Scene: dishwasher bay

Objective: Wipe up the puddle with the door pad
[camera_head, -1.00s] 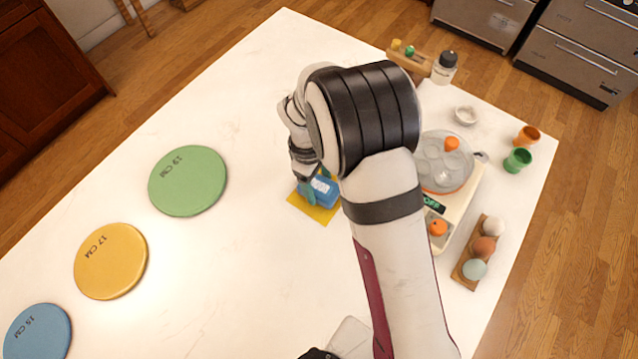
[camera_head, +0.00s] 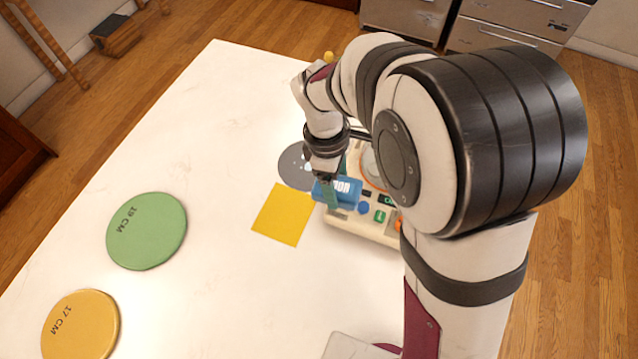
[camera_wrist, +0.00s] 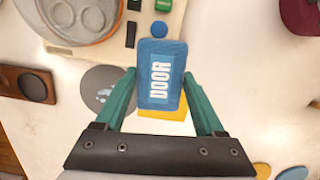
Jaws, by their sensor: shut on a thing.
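The blue door pad (camera_head: 340,190) is between the two teal fingers of my gripper (camera_head: 331,183), which is shut on it. In the wrist view, the pad (camera_wrist: 161,80) shows the word DOOR, with a finger of my gripper (camera_wrist: 160,100) on each side. It is beside the cream appliance and appears raised above the table. A flat grey round patch with pale marks, which looks like the puddle (camera_head: 291,168), lies just left of the pad; it also shows in the wrist view (camera_wrist: 98,86). My gripper hides part of its right side.
A bare yellow square (camera_head: 283,214) lies near the pad. The cream appliance (camera_head: 347,226), with buttons and a clear lid, stands close on the right. A green disc (camera_head: 147,231) and a yellow disc (camera_head: 81,328) lie to the left. The table's upper left is clear.

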